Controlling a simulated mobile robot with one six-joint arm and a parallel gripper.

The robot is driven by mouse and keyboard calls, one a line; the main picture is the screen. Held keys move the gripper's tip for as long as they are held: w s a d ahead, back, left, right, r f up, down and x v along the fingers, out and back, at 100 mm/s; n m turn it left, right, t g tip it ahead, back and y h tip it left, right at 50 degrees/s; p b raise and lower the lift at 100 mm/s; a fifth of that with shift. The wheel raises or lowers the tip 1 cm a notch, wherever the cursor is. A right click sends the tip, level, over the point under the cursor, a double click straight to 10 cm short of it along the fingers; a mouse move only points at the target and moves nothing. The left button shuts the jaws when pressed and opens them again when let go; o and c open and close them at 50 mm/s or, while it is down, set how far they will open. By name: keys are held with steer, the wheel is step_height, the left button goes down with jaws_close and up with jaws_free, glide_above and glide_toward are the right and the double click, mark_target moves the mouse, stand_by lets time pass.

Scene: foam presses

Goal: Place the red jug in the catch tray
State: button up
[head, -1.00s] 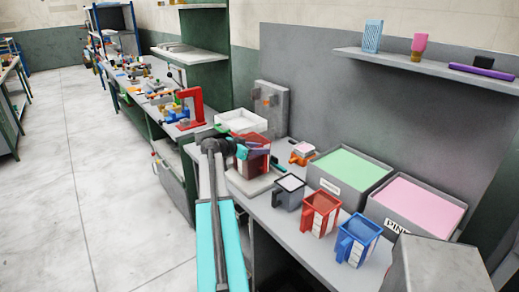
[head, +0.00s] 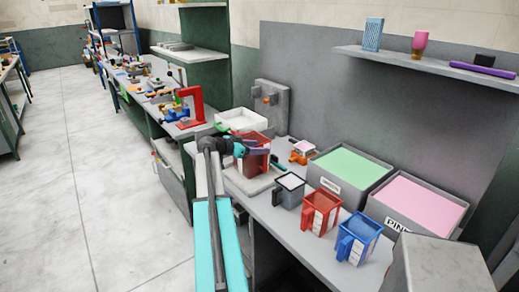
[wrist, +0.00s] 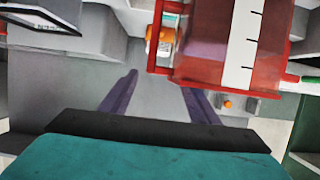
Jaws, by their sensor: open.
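A red jug (head: 257,160) stands on a pale slab on the bench, just beyond the end of my arm in the head view. In the wrist view the jug (wrist: 205,45) fills the upper right, with a white marked strip and its handle to the left. My gripper (wrist: 160,83) is open and empty, its two purple fingers below the handle and apart from the jug. It is partly visible beside the jug in the head view (head: 256,151). A shallow white tray (head: 241,121) sits behind the jug; I cannot tell if it is the catch tray.
A dark grey jug (head: 287,193), another red jug (head: 320,214) and a blue jug (head: 357,240) line the bench front. Grey bins of green (head: 350,167) and pink (head: 412,202) material stand behind. An orange item (head: 303,152) lies near the jug. A red press frame (head: 193,103) stands further left.

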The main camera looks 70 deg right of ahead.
steer(key=b+v, duration=0.2)
steer(key=v, duration=0.8)
steer(key=shift+w+a+b, duration=0.15)
steer(key=shift+a+b, duration=0.1)
steer(key=shift+b, duration=0.1)
